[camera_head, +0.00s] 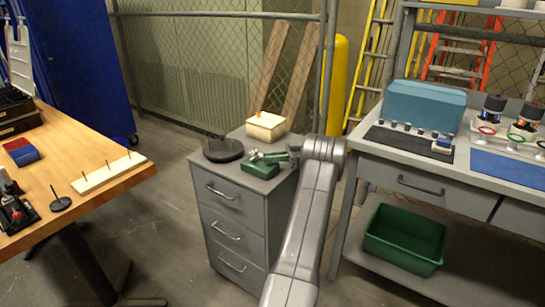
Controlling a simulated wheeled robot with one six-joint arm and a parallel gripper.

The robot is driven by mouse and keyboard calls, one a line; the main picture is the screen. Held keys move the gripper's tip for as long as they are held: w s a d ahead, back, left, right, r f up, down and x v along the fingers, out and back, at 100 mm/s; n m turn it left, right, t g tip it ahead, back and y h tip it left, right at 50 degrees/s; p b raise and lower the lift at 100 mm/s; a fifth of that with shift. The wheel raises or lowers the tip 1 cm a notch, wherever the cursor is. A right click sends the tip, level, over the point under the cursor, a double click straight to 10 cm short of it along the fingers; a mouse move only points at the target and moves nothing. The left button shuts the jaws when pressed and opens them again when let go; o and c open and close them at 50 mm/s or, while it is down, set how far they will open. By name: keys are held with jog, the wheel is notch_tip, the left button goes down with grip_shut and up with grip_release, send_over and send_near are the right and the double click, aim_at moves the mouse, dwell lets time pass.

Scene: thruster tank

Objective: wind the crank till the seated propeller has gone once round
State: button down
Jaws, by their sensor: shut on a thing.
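A small green crank unit (260,169) sits on the grey drawer cabinet, near its front right corner. A pale green part (254,157) shows on top of it, too small to make out clearly. My gripper (283,157) comes in from the right at the unit's upper right side and is shut on the crank. The grip itself is small and partly hidden by my wrist. I cannot tell for sure which part is the seated propeller or how it is turned.
A black round dish (222,150) and a cream box (265,126) share the cabinet top (205,158). A wooden table (100,191) stands left. A grey workbench (400,153) with a teal case (424,105) stands right, a green bin (404,241) on its lower shelf.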

jog(key=shift+r, duration=0.1)
dwell(0.4)
jog(key=c, duration=1.4)
grip_release()
jog(key=shift+a, duration=0.1)
notch_tip(320, 180, up, 10)
jog(key=p, duration=0.3)
